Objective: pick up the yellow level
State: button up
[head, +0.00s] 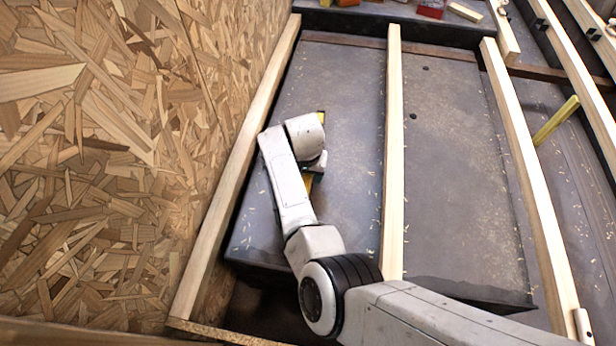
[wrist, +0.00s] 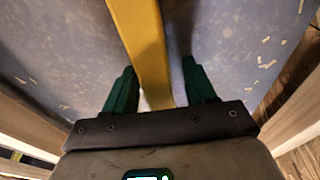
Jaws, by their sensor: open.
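The yellow level (head: 308,183) lies on the grey floor panel between the wooden battens, mostly hidden under my arm in the head view. Small parts of it show above and below my wrist. In the wrist view the yellow level (wrist: 145,40) runs from the top edge down between my fingers. My gripper (wrist: 160,72) is open, with one green finger on each side of the level and a gap on both sides. In the head view my gripper (head: 317,165) is mostly hidden by my wrist.
A chipboard wall (head: 120,130) stands close on the left, with a wooden batten (head: 240,160) along its foot. Another batten (head: 393,150) runs right of my arm. A separate yellow bar (head: 556,120) lies further right. Red and other small items sit at the far edge.

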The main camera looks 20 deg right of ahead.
grip_shut()
dwell(0.4)
jog(key=shift+r, duration=0.2)
